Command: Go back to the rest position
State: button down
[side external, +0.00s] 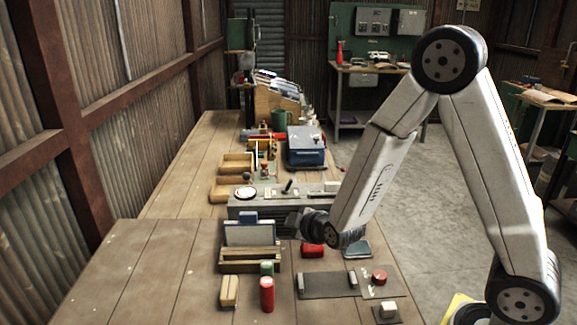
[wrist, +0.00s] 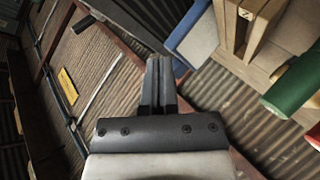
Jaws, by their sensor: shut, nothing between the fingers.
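My gripper (side external: 294,221) reaches in from the right, low over the middle of the wooden table. Its tips are beside the wooden rack (side external: 250,266) that holds upright blue-edged panels (side external: 249,234). In the wrist view my gripper (wrist: 158,84) has its two dark fingers together with nothing between them. A blue-edged panel (wrist: 194,38) and a green cylinder (wrist: 293,82) show to the right of the fingers there. I cannot tell whether the fingers touch the panels.
A red block (side external: 312,251) lies below my wrist. A grey conveyor unit (side external: 270,209) and a blue box (side external: 306,147) stand behind. The table's left side is clear.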

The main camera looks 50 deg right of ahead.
jog(key=s+a+m+g+y, duration=0.2)
jog(key=s+m+g, duration=0.5)
jog(key=s, duration=0.9)
jog(key=g, duration=0.2)
jog(key=shift+g+y, duration=0.3)
jog(key=shift+y, duration=0.1)
